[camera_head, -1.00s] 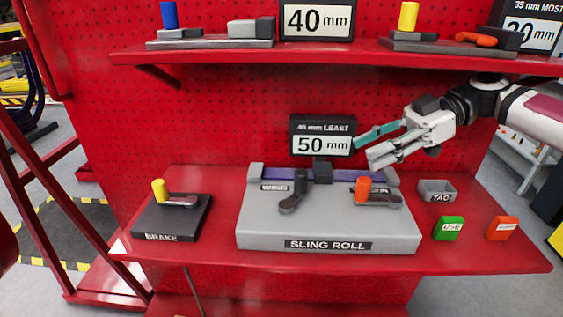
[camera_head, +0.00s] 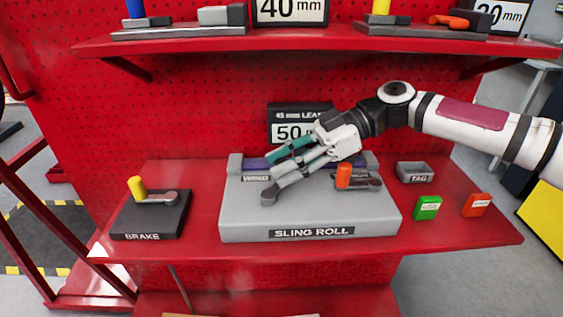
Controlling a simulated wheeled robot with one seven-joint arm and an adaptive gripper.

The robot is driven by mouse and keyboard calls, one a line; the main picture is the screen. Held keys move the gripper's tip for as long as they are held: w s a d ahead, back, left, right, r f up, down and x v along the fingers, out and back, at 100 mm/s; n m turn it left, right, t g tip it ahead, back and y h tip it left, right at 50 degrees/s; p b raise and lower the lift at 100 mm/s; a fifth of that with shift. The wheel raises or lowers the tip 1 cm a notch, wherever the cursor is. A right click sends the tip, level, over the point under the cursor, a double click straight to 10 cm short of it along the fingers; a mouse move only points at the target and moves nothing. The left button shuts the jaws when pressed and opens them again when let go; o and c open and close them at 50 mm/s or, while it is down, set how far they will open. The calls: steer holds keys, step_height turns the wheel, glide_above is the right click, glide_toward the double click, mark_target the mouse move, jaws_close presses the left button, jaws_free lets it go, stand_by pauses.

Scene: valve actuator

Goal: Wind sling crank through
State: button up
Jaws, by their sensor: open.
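The grey sling roll unit (camera_head: 310,222) sits on the red bench, labelled SLING ROLL on its front. At its left is a dark crank lever (camera_head: 272,193) beside the WIND label (camera_head: 257,178); my gripper partly hides it. At its right is a second dark lever with an upright orange knob (camera_head: 343,176); its label is mostly covered. My gripper (camera_head: 276,171) comes from the right, its fingers apart and pointing left, over or just behind the WIND lever. I cannot tell whether it touches the lever. The blue roll behind is partly hidden.
A black brake box (camera_head: 150,216) with a yellow-knobbed lever stands at left. At right are a grey TAG tray (camera_head: 415,179), a green block (camera_head: 427,208) and an orange block (camera_head: 476,205). A red shelf (camera_head: 310,45) overhangs.

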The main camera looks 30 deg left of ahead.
steer(key=shift+s+a+f, duration=0.1)
steer(key=shift+s+a, duration=0.1)
jaws_close()
steer(key=shift+d, duration=0.1)
